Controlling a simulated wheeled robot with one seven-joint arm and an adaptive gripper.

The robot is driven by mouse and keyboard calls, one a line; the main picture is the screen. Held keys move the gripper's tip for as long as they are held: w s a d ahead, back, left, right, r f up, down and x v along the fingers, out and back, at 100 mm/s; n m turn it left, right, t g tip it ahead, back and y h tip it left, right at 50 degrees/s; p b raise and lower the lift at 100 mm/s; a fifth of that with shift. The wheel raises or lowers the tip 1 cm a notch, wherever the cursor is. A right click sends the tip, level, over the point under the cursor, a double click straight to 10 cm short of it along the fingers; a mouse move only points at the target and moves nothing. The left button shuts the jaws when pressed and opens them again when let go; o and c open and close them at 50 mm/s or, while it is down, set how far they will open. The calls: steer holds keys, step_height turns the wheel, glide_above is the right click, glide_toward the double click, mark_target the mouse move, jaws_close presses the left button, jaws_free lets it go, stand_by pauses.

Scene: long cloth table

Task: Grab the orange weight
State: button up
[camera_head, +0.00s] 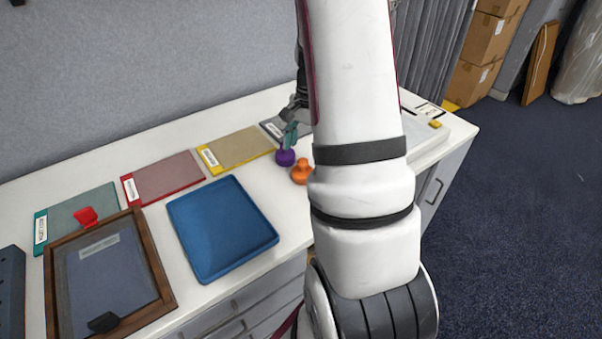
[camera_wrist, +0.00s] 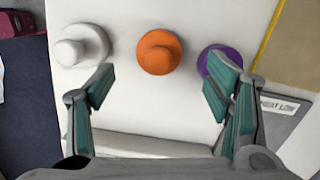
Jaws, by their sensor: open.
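The orange weight (camera_head: 301,172) is a small knobbed piece standing on the white table, partly hidden by my arm in the head view. In the wrist view the orange weight (camera_wrist: 159,52) lies ahead of my gripper (camera_wrist: 158,85), between the lines of its two fingers and apart from both. My gripper is open and empty, with teal finger pads spread wide. In the head view only part of my gripper (camera_head: 291,133) shows, beside my arm near the purple weight (camera_head: 285,157).
The purple weight (camera_wrist: 208,60) stands close by the right finger, partly covered by it. A white weight (camera_wrist: 82,46) stands to the left of the orange one. A blue tray (camera_head: 222,228), a framed case (camera_head: 158,272) and several coloured mats lie leftward on the table.

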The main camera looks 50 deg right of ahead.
mark_target(300, 171)
steer(key=shift+a+f+p, duration=0.15)
steer(key=shift+a+f, duration=0.05)
steer(key=shift+f, duration=1.45)
steer(key=shift+a+f+p, duration=0.15)
steer(key=shift+f, duration=1.45)
jaws_close()
